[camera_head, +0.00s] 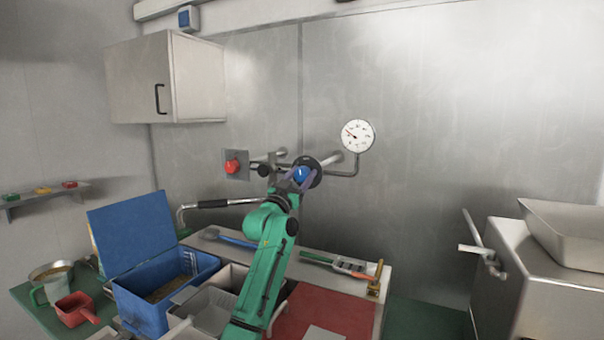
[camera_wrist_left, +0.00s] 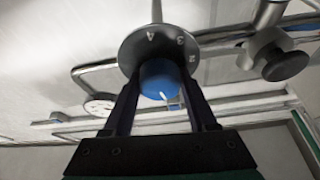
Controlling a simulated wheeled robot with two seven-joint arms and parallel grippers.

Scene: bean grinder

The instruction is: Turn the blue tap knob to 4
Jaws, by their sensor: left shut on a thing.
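The blue tap knob (camera_head: 301,173) sits on the pipe at the back wall. It also shows in the left wrist view (camera_wrist_left: 158,74), in front of a grey dial plate (camera_wrist_left: 133,50) on which 4, 3 and 2 can be read. A small white mark shows on the knob's face; which number it points to I cannot tell. My left gripper (camera_head: 297,181) reaches up to the knob. In the left wrist view its two fingers (camera_wrist_left: 160,93) are on either side of the knob, shut on it. My right gripper is not in view.
A round gauge (camera_head: 357,135) stands right of the knob on the pipe. A red knob (camera_head: 232,167) and a black knob (camera_head: 264,170) are to the left. Below are a blue open box (camera_head: 140,312) and a counter with tools.

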